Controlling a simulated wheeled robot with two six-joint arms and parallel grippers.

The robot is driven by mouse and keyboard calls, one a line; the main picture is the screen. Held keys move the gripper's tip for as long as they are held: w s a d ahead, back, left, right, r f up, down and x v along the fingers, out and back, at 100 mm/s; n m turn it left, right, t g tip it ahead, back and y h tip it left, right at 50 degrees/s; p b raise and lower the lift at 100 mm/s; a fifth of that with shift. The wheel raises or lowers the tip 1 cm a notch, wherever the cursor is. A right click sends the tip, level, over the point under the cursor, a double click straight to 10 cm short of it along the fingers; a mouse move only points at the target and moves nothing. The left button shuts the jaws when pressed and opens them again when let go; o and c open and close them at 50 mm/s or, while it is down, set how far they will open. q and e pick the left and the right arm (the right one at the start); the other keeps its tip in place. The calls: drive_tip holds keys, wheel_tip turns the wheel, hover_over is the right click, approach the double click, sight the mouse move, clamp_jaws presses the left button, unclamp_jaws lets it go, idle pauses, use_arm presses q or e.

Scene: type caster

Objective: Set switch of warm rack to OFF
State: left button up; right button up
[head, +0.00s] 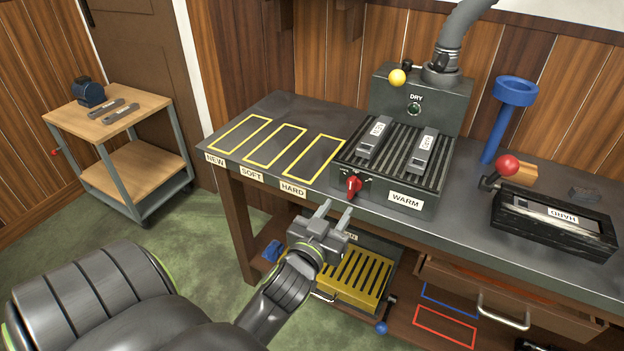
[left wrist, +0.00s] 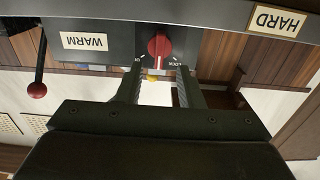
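The warm rack (head: 428,187) is a dark ribbed box on the bench with a WARM label. Its red rotary switch (head: 353,186) is on the front face, at the left end. The left wrist view, which is upside down, shows the red switch (left wrist: 159,46) with a white mark on it. Lettering beside it is partly hidden by the fingers; "LOCK" is partly readable at right. My left gripper (head: 336,208) is open and empty, its fingers pointing toward the switch. In the left wrist view its fingertips (left wrist: 157,72) are spread to either side, short of the knob. My right gripper is not in view.
Two grey pieces (head: 374,138) lie on the rack's ribs. A red-balled lever (head: 508,166) and dark box (head: 555,222) stand to its right. A yellow slatted rack (head: 356,284) sits below the bench. An open drawer (head: 500,302) juts out at right.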

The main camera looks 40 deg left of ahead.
use_arm(q)
drive_tip(key=p+v, duration=0.1)
drive_tip(key=v, duration=1)
drive_tip(key=shift+p, duration=0.35)
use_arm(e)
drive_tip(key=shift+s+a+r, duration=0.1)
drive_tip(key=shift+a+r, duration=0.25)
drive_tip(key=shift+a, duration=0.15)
use_arm(q)
drive_tip(key=shift+f, duration=0.1)
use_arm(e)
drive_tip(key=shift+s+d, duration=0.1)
